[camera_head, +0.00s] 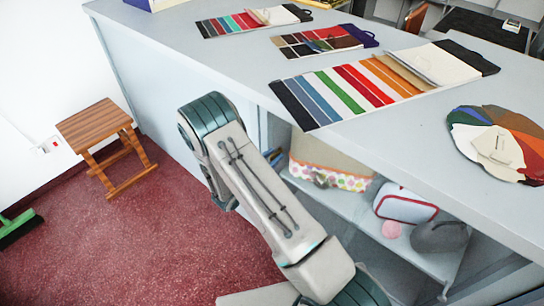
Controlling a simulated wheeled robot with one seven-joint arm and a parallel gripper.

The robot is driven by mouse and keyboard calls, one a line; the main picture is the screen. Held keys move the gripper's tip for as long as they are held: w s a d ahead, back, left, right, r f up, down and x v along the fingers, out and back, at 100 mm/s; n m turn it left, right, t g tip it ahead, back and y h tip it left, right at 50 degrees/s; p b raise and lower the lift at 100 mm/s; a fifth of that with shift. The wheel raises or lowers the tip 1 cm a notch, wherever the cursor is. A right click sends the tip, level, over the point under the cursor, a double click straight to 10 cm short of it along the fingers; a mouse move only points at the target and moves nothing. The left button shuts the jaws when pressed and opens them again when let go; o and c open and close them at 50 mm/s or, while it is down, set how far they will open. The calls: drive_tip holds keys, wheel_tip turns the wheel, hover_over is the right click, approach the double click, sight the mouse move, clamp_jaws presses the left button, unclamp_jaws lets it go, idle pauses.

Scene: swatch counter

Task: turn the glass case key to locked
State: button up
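I cannot make out a glass case or its key in the head view. My arm (262,190) crosses the middle of the picture, in front of the counter's open front. Its bend is at the upper left, near the counter's side. My gripper does not show, so I cannot tell whether it holds anything. A small grey part (321,179) shows in front of a bag on the shelf; I cannot tell what it is.
Fabric swatch cards (365,85) and a round colour fan (497,143) lie on the grey counter (225,62). Bags (405,204) sit on the shelf below. A wooden stool (98,122) and a green broom (17,226) stand left; the red floor between is clear.

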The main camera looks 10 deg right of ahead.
drive_tip(key=shift+d, duration=0.1)
clamp_jaws()
